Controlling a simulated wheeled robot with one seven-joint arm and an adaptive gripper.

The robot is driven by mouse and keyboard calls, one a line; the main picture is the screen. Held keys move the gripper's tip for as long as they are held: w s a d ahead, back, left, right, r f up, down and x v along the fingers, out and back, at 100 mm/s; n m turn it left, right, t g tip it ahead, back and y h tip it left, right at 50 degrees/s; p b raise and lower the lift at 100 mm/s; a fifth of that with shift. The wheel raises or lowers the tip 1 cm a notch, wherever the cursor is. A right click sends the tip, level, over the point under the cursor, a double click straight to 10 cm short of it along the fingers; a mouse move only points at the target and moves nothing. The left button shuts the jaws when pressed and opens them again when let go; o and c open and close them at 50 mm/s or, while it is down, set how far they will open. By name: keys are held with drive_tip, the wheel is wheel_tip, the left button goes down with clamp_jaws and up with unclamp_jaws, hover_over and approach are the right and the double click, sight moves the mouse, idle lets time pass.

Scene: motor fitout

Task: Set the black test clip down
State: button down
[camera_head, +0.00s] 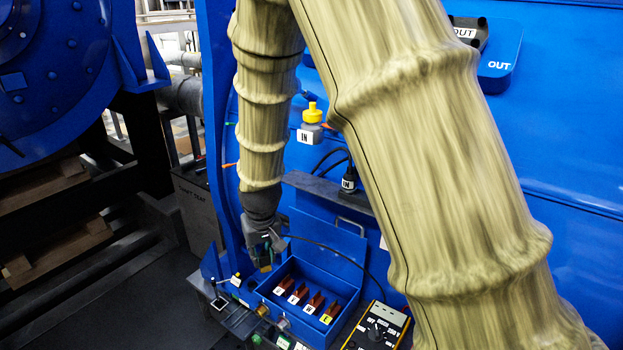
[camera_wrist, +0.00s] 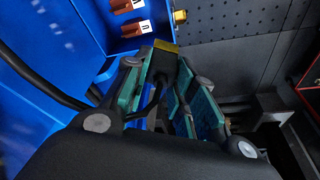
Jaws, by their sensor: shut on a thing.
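My gripper (camera_head: 264,262) hangs just above the left back corner of the open blue terminal box (camera_head: 297,333). In the wrist view its green-padded fingers (camera_wrist: 171,88) are shut on the black test clip (camera_wrist: 164,64), which has a yellow part at its far end. Most of the clip is hidden between the fingers. A black cable runs from near my gripper over the box towards the tester (camera_head: 376,333).
Several brown terminals (camera_head: 299,294) with letter tags stand inside the box. Its lid stands raised behind, with a handle. A small black tray (camera_head: 240,322) lies left of the box, beside small coloured fittings. A dark perforated surface (camera_wrist: 235,65) lies beyond my fingers.

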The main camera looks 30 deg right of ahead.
drive_tip(key=d+r+m+p, duration=0.1)
drive_tip(key=d+r+p, duration=0.1)
drive_tip(key=r, duration=1.1)
drive_tip(key=d+r+m+p, duration=0.1)
drive_tip(key=d+r+p, duration=0.15)
drive_tip(key=r, duration=1.05)
drive_tip(key=m+h+p, duration=0.2)
drive_tip(key=m+p, duration=0.3)
drive_tip(key=p, duration=0.1)
approach(326, 189)
drive_tip(key=w+f, duration=0.1)
drive_tip(key=w+a, duration=0.1)
drive_tip(key=shift+w+f+g, duration=0.35)
drive_tip(key=shift+w+g, duration=0.05)
drive_tip(key=d, duration=0.1)
drive_tip(key=w+d, duration=0.1)
drive_tip(key=d, duration=0.1)
drive_tip(key=shift+w+f, duration=0.1)
drive_tip(key=shift+w, duration=0.05)
drive_tip(key=shift+d+f, duration=0.1)
drive_tip(key=shift+f, duration=0.6)
drive_tip(key=shift+a+r, duration=0.1)
drive_tip(key=shift+a, duration=0.15)
drive_tip(key=c, duration=1.2)
unclamp_jaws()
drive_tip(key=shift+d+f, duration=0.15)
drive_tip(key=shift+f, duration=0.1)
drive_tip(key=shift+o, duration=0.2)
